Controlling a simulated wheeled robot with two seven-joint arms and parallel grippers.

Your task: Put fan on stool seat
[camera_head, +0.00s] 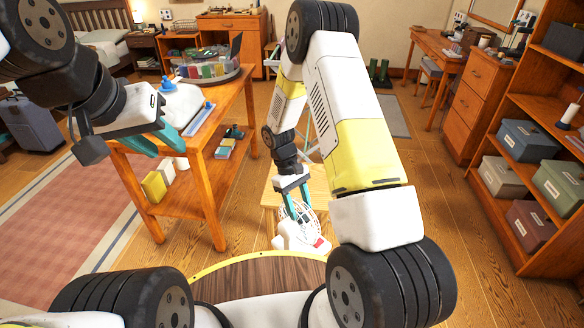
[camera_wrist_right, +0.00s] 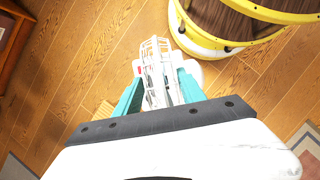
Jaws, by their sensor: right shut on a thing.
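The white fan (camera_head: 292,238) with a round wire cage is held by my right gripper (camera_head: 298,212). The teal fingers close on the cage, which also shows in the right wrist view (camera_wrist_right: 155,70). The light wooden stool (camera_head: 318,187) stands behind the fan in the head view, partly hidden by my arm and gripper. The fan overlaps the near edge of its seat; I cannot tell whether they touch. A small part of the stool shows left of the gripper in the wrist view (camera_wrist_right: 103,109). My left gripper (camera_head: 166,146) is open and empty beside the orange table.
The orange wooden table (camera_head: 205,155) with a lower shelf stands left of the stool, carrying a tray and small items. A shelf with storage boxes (camera_head: 528,140) stands on the right. Wooden floor (camera_head: 440,200) is clear between my right arm and that shelf.

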